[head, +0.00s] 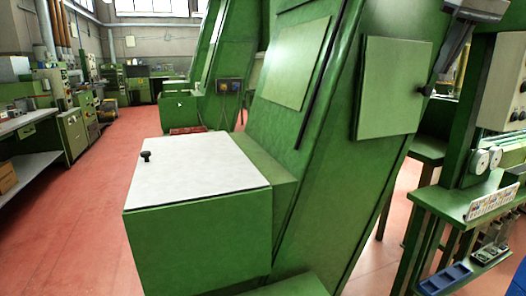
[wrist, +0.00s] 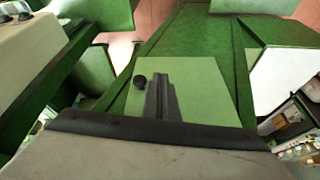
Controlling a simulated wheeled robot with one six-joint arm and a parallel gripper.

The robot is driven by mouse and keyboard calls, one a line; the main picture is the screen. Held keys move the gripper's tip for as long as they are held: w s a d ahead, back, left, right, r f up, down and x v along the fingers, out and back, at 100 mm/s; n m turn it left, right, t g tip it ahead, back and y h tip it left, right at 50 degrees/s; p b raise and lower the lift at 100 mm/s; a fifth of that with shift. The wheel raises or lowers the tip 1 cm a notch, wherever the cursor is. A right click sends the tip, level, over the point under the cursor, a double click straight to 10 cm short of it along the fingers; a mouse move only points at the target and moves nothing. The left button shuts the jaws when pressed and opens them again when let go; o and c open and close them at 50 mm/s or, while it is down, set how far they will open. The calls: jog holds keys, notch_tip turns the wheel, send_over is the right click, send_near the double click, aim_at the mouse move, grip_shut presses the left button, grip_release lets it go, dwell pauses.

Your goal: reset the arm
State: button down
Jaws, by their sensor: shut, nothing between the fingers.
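My gripper shows at the top right of the head view (head: 436,82), grey with dark fingers. It also shows in the wrist view (wrist: 160,85), where its dark fingers are together with nothing between them. Beyond the fingers is a light green panel (head: 391,90) on a slanted green machine; it also shows in the wrist view (wrist: 205,90). A black knob (wrist: 139,81) on this panel appears just left of the fingertips in the wrist view. Whether the gripper touches the panel or knob, I cannot tell. No cork stoppers can be made out.
A green box with a white lid (head: 195,168) and black knob (head: 146,156) stands at the machine's front. A green bench (head: 470,205) with small items is at right. A workbench (head: 25,122) is at left. The red floor (head: 90,215) between is open.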

jog(key=s+a+f, duration=0.5)
jog(key=s+f, duration=0.3)
jog(key=f, duration=0.8)
jog(key=s+a+f+m, duration=0.1)
jog(key=s+a+f, duration=0.4)
jog(key=f, duration=1.1)
jog(key=s+a+f+m+h, duration=0.1)
jog(key=s+a+f, duration=0.3)
jog(key=s+f, duration=0.7)
notch_tip(320, 180, down, 5)
jog(key=shift+s+a, duration=0.15)
jog(key=shift+a, duration=0.25)
jog(key=shift+a, duration=0.15)
